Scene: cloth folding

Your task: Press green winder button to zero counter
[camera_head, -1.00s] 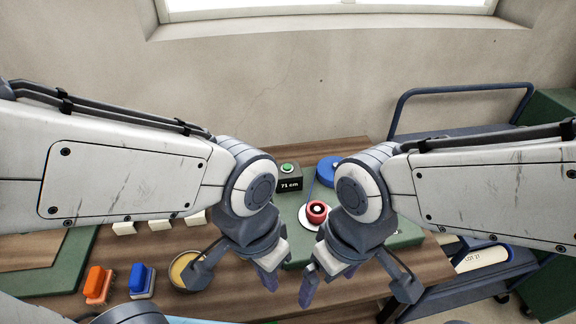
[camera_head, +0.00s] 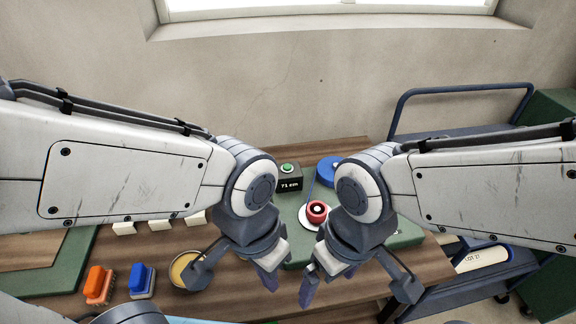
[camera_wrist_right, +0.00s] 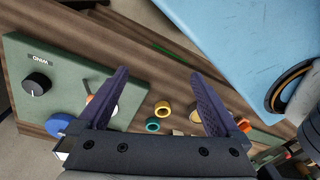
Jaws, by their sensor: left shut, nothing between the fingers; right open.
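The green button (camera_head: 288,168) sits on top of a dark counter box (camera_head: 289,184) whose display reads 71 cm. The box stands at the back of the green winder base (camera_head: 408,232), beside a blue spool (camera_head: 327,171) and a red spool (camera_head: 317,211). My left gripper (camera_head: 270,284) is shut and empty, in front of the winder and below the button in the picture. My right gripper (camera_head: 318,292) is open and empty, just right of it; its spread fingers (camera_wrist_right: 165,98) show in the right wrist view. Neither gripper touches the button.
An orange-handled block (camera_head: 98,285) and a blue-handled block (camera_head: 141,281) stand at the front left. A round yellow dish (camera_head: 185,269) lies near my left gripper. In the right wrist view, a black knob (camera_wrist_right: 37,84) sits on the green base. A blue cart (camera_head: 450,130) stands at right.

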